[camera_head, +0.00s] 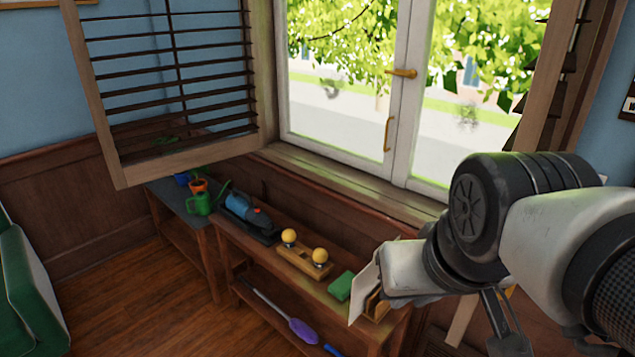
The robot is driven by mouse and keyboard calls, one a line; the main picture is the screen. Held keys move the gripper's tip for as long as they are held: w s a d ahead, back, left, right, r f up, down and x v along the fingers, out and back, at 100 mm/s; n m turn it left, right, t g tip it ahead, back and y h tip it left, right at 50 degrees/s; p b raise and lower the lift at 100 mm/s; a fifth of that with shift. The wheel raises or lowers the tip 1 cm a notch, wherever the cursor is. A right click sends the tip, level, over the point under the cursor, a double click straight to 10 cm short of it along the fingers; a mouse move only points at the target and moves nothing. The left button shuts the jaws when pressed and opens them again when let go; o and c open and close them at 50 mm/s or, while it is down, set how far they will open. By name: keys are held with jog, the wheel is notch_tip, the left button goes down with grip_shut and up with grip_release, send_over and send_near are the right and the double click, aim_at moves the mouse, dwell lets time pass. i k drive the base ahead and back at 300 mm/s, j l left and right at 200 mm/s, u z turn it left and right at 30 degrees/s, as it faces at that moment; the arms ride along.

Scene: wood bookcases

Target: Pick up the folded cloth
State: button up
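A small green item (341,286) lies on the wooden bench top under the window, towards its right end. It looks like the folded cloth, but it is too small to be sure. My gripper (369,297) reaches in from the right and appears just to the right of the green item. A pale flat part shows at its end. The arm hides part of the gripper, and its opening cannot be made out. I cannot tell whether it touches anything.
A wooden holder with two yellow knobs (304,261), a blue bottle-like item on a dark tray (262,236) and a green watering can (199,203) stand further left. A purple-headed tool (303,331) lies on the lower shelf. An open shutter (175,85) hangs above left. The window (400,112) is behind.

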aim_at(341, 288)
jog(key=i+j+z, duration=0.1)
jog(key=z, duration=0.25)
jog(key=i+j+z, duration=0.1)
jog(key=j+z, duration=0.15)
jog(key=z, duration=0.15)
jog(key=j+z, duration=0.2)
jog(key=z, duration=0.15)
jog(key=i+j+z, duration=0.2)
jog(key=j, duration=0.35)
jog(key=j+z, duration=0.15)
jog(key=j, duration=1.4)
